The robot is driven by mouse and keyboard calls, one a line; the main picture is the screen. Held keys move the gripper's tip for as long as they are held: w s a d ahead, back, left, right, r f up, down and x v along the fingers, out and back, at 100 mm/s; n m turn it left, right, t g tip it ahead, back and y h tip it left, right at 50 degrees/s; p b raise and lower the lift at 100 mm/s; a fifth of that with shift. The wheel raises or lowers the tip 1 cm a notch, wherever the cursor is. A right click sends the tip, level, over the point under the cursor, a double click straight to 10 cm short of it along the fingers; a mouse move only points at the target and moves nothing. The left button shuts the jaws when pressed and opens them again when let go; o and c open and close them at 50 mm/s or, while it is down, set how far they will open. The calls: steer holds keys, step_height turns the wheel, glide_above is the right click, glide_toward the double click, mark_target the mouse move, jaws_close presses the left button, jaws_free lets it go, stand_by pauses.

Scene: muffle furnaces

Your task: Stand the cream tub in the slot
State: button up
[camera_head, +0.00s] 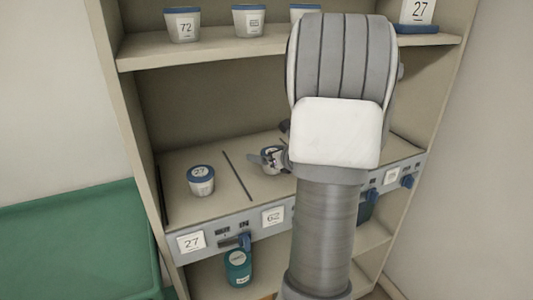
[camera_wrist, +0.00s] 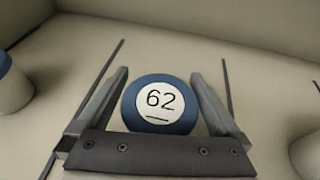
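The cream tub (camera_wrist: 160,104) has a blue lid with a white label reading 62. It sits between the two fingers of my gripper (camera_wrist: 160,85) in the wrist view, one finger at each side of the lid. The fingers are close to it, but whether they press on it is unclear. In the head view the tub (camera_head: 268,152) is partly hidden by my gripper and arm. It is over the slot (camera_head: 262,192) behind the front label 62, between dark dividers. Its base is hidden, so I cannot tell whether it touches the shelf.
A tub labelled 27 (camera_head: 201,180) stands in the left slot, past a divider (camera_head: 238,176). Another tub (camera_wrist: 308,156) shows at the wrist view's right edge. More tubs stand on the upper shelf (camera_head: 215,49). A teal tub (camera_head: 238,268) is below the front panel.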

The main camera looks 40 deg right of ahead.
steer(key=shift+r, duration=0.25)
steer(key=p+v, duration=0.3)
steer(key=v, duration=0.9)
steer(key=shift+f, duration=0.15)
